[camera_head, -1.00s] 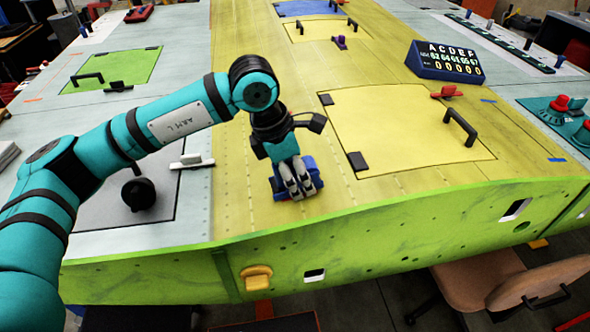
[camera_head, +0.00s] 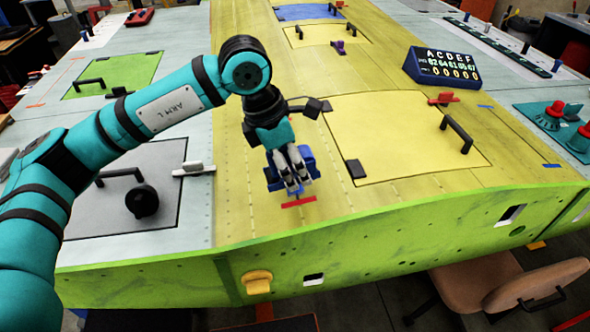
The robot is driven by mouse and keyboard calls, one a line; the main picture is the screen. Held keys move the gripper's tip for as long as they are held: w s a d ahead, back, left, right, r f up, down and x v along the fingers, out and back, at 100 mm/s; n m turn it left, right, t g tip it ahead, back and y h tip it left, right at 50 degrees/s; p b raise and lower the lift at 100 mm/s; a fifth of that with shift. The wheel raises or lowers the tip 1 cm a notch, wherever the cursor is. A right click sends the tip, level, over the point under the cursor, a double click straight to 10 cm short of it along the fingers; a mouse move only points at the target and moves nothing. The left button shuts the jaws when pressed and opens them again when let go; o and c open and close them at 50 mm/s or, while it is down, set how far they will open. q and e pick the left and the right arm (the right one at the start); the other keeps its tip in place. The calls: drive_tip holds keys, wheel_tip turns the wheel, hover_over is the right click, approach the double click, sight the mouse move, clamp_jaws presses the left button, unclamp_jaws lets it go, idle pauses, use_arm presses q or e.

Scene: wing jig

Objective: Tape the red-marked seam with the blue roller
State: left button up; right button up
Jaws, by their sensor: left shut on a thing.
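My left gripper (camera_head: 292,184) is shut on the blue roller (camera_head: 307,158), over the yellow-green wing panel near its front edge. The fingers hide part of the roller. I cannot tell whether the roller touches the panel. A short red mark (camera_head: 299,202) shows on the panel just in front of the roller, crossing a faint seam line. My right gripper is not in the view.
A yellow hatch (camera_head: 405,140) with a black handle (camera_head: 457,133) lies to the right. A dark blue display box (camera_head: 443,68) stands beyond it. A grey hatch (camera_head: 125,190) with a handle and black knob lies to the left. The panel's green front edge (camera_head: 390,235) is close.

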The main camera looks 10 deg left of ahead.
use_arm(q)
drive_tip(key=shift+a+r, duration=0.1)
drive_tip(key=shift+r, duration=0.35)
drive_tip(key=shift+d+p+v, duration=0.2)
drive_tip(key=shift+p+v, duration=0.6)
drive_tip(key=shift+v, duration=0.7)
